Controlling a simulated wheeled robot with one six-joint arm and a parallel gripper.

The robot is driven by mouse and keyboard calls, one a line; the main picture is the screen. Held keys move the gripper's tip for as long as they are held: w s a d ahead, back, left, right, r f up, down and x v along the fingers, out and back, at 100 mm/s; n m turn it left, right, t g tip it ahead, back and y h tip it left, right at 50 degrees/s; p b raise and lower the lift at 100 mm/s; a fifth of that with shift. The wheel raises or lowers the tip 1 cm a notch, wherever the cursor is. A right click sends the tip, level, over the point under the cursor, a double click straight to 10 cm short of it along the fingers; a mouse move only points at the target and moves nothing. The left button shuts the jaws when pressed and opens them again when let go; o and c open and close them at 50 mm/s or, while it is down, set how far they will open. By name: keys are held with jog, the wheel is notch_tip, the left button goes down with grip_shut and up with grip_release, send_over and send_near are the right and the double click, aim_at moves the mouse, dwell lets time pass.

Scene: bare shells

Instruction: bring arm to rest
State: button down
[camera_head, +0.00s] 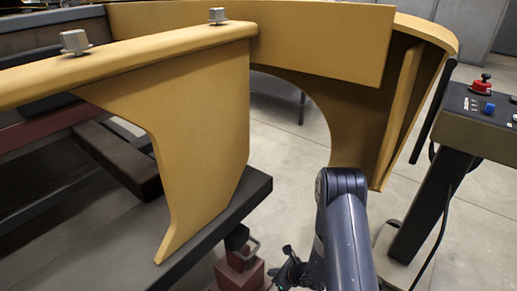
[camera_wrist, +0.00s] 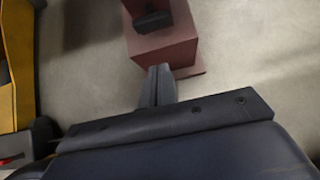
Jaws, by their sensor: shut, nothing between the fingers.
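My arm (camera_head: 345,225) rises at the lower middle of the head view, dark blue and bent at a rounded joint. In the wrist view my gripper (camera_wrist: 160,72) is shut, its two grey fingers together with nothing between them. The fingertips point at the base of a red-brown block (camera_wrist: 176,50), over the grey floor. I cannot tell whether they touch it. In the head view the gripper end is small and partly hidden beside my arm.
A large yellow curved shell (camera_head: 200,110) with metal bolts spans the left and back. A dark beam (camera_head: 225,215) runs beneath it. A control stand (camera_head: 470,130) with red and blue buttons is at the right. Bare floor (camera_head: 285,165) shows between them.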

jog(key=shift+p+v, duration=0.4)
jog(key=shift+v, duration=1.75)
jog(key=shift+f, duration=0.1)
